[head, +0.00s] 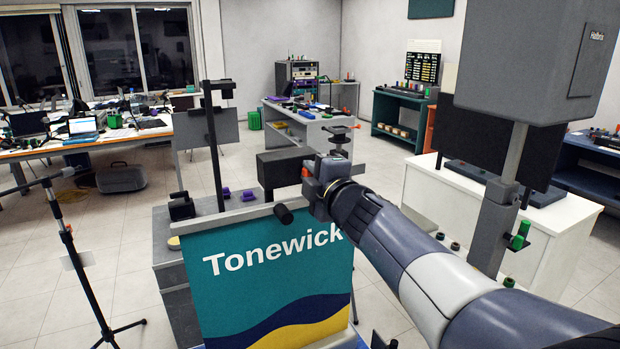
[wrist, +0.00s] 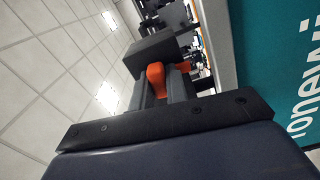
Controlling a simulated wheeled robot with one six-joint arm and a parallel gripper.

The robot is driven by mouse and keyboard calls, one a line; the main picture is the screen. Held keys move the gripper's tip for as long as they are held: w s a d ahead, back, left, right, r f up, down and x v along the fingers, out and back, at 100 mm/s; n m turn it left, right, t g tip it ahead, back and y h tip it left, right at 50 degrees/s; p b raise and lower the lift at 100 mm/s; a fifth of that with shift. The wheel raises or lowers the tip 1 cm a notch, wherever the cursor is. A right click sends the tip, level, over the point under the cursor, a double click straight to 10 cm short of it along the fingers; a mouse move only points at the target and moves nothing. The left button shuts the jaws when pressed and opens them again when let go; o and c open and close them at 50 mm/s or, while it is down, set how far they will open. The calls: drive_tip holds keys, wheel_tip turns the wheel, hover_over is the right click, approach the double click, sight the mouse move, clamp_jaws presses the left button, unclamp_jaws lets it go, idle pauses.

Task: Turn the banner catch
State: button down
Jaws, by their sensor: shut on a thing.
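The banner (head: 270,285) is teal with the white word "Tonewick" and navy and yellow waves below. It hangs upright in front of me, and its edge shows at the right of the wrist view (wrist: 285,75). The orange catch (wrist: 156,75) sits by a dark block (wrist: 145,49) near the banner's top edge. In the head view the block (head: 279,168) is left of my gripper, and a bit of orange shows beside it. My gripper (wrist: 160,88) is shut on the catch, with a dark finger on each side. The fingers hide part of the catch.
A white bench (head: 480,215) stands right of my arm. Purple pieces (head: 248,195) lie behind the banner. Open floor lies behind, towards the workbenches.

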drive_tip(key=shift+n, duration=0.7)
drive_tip(key=c, duration=1.4)
unclamp_jaws()
drive_tip(key=v, duration=1)
drive_tip(key=shift+s+p, duration=0.4)
drive_tip(key=shift+p, duration=0.05)
drive_tip(key=shift+d, duration=0.1)
